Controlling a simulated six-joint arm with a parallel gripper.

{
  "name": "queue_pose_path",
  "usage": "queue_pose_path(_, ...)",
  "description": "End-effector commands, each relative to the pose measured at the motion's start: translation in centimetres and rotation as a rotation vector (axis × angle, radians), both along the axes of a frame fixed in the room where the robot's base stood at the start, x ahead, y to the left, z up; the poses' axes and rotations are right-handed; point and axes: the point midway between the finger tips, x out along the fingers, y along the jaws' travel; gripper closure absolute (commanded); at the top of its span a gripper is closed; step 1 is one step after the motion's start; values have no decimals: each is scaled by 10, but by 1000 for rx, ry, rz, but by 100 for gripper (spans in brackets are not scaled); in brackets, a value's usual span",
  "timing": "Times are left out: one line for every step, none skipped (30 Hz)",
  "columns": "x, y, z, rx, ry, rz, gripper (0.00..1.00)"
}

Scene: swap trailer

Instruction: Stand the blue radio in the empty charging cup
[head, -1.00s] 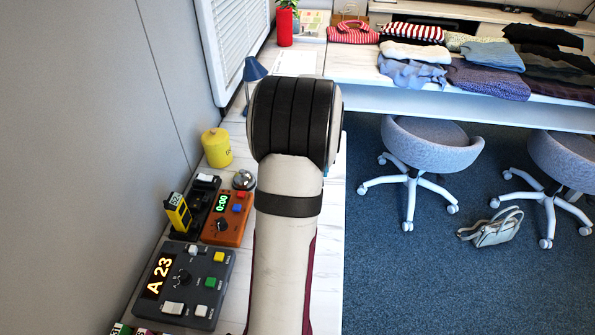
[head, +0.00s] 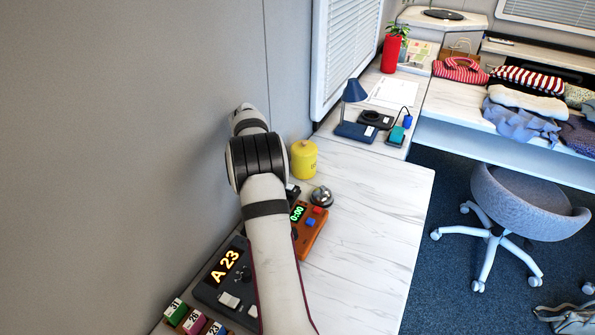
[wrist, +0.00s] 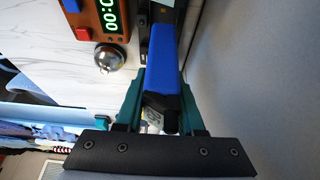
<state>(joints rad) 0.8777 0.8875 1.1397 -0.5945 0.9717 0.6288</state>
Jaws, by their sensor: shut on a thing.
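The blue radio (wrist: 165,70) is in my gripper (wrist: 160,98) in the wrist view. The teal fingers are shut on either side of it, near its dark end with a small grey label. Its blue body runs away from the fingers toward the top of the picture. In the head view my arm hides both gripper and radio. A dark part of the charging unit (head: 292,192) shows beside the orange timer box; my arm covers the rest, so I cannot see the empty cup. A black edge beside the radio in the wrist view may be that unit.
The orange timer box (head: 311,233), a silver bell (head: 321,196) and a yellow canister (head: 304,160) stand close to my arm. A dark panel reading A 23 (head: 225,272) lies nearer. The grey wall (head: 150,120) is close on the left. The white desk (head: 375,215) is clear on the right.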

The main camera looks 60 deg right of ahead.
Motion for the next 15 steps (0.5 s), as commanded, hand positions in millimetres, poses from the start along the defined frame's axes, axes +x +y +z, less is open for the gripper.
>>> queue_pose_path(0,0,-6,1,1,0,100)
queue_pose_path(-1,0,-10,2,2,0,100)
queue_pose_path(-1,0,-16,2,2,1,100)
queue_pose_path(-1,0,-20,3,1,1,100)
queue_pose_path(-1,0,-24,2,1,1,100)
queue_pose_path(-1,0,-29,2,0,1,100)
queue_pose_path(-1,0,-33,2,0,1,100)
queue_pose_path(-1,0,-37,2,0,1,100)
queue_pose_path(-1,0,-41,1,0,1,100)
queue_pose_path(-1,0,-44,1,0,1,100)
queue_pose_path(-1,0,-46,1,-1,1,100)
queue_pose_path(-1,0,-48,1,-1,1,100)
queue_pose_path(-1,0,-50,1,-1,1,100)
queue_pose_path(-1,0,-51,1,-1,1,100)
queue_pose_path(-1,0,-52,1,-1,1,100)
